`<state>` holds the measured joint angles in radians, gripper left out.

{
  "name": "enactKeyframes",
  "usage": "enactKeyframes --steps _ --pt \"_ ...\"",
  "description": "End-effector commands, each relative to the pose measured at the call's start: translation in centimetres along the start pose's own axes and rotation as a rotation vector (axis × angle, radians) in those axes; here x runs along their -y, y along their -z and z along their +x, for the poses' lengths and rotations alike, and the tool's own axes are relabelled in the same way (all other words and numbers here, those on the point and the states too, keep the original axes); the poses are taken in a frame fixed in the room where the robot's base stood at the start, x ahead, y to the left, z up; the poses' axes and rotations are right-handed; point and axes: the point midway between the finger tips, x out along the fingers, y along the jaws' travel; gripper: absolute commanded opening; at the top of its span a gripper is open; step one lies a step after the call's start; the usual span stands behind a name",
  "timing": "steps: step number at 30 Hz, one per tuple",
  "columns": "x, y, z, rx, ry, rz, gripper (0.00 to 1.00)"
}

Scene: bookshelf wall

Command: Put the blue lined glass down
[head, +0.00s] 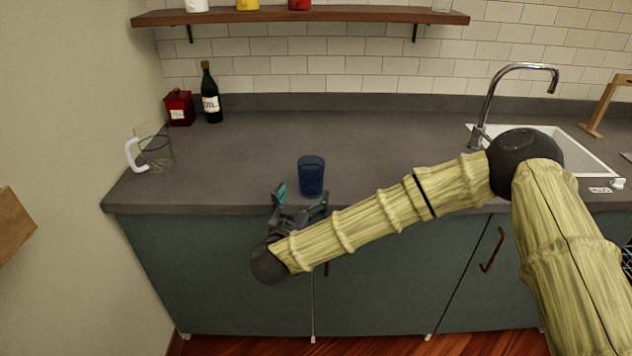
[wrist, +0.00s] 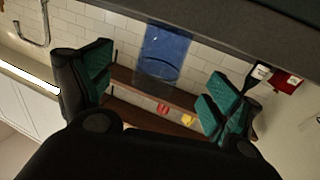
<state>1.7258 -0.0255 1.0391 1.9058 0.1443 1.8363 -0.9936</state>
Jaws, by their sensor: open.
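The blue lined glass (head: 311,175) stands upright on the grey countertop (head: 270,140), near its front edge. It also shows in the wrist view (wrist: 163,52), against the counter and ahead of the gap between my fingers. My gripper (head: 300,201) is at the counter's front edge, just in front of the glass. Its teal-padded fingers are spread wide in the wrist view (wrist: 158,92), with nothing held between them. In the head view the right finger overlaps the area by the glass's base, and I cannot tell whether it touches.
A clear pitcher with a white handle (head: 156,152) stands at the counter's left end. A red box (head: 179,108) and a dark bottle (head: 210,92) stand at the back left. A sink with a faucet (head: 488,105) is on the right. The middle of the counter is clear.

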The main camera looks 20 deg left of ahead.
Motion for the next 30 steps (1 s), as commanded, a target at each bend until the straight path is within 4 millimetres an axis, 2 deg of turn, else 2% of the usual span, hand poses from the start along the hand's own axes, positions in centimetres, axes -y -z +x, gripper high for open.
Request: enactKeyframes --steps 6,14,24,30 --pt "-0.1 0.0 2.7 0.001 -0.001 0.000 0.91" --pt "-0.1 -0.1 4.1 0.002 -0.001 0.002 0.91" --pt "0.1 -0.5 7.9 0.002 0.000 0.000 0.91" --pt "0.2 -0.5 8.4 0.002 0.001 0.000 0.91"
